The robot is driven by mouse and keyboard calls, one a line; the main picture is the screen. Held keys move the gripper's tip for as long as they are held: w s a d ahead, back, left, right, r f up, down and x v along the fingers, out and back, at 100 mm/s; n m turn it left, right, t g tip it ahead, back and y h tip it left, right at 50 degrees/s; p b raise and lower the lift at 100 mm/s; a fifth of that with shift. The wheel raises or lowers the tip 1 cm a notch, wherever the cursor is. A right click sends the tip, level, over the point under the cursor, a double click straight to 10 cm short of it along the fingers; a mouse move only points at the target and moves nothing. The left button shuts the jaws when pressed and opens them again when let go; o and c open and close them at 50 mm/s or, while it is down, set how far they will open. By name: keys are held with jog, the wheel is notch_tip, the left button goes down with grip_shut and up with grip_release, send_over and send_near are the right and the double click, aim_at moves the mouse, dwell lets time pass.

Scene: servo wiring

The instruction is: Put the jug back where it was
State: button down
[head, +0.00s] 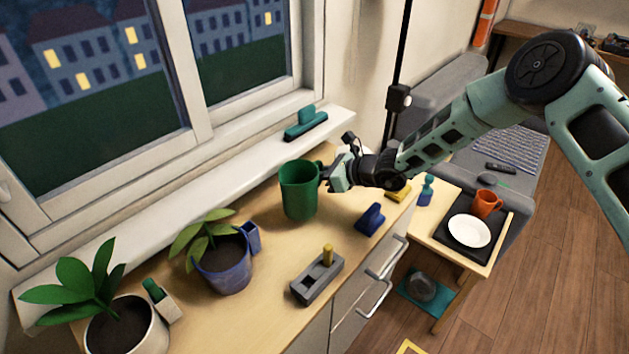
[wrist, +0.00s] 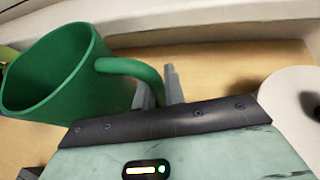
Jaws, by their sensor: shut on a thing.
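The green jug (head: 298,192) is upright at the counter, near the window sill. I cannot tell whether its base touches the counter. My gripper (head: 328,178) is at the jug's right side, shut on its handle. In the wrist view the jug (wrist: 50,80) fills the left side, with its open rim upward and its handle (wrist: 135,68) reaching between the fingers of my gripper (wrist: 160,90). Part of the handle is hidden by the fingers.
A blue pot with a plant (head: 222,270) stands left of the jug. A grey block with a yellow peg (head: 318,278) and a blue object (head: 370,220) lie in front. A teal object (head: 305,122) is on the sill (head: 240,155). A side table holds a white plate (head: 468,231).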

jog(key=shift+f, duration=1.4)
jog(key=shift+f, duration=0.2)
jog(key=c, duration=1.5)
grip_release()
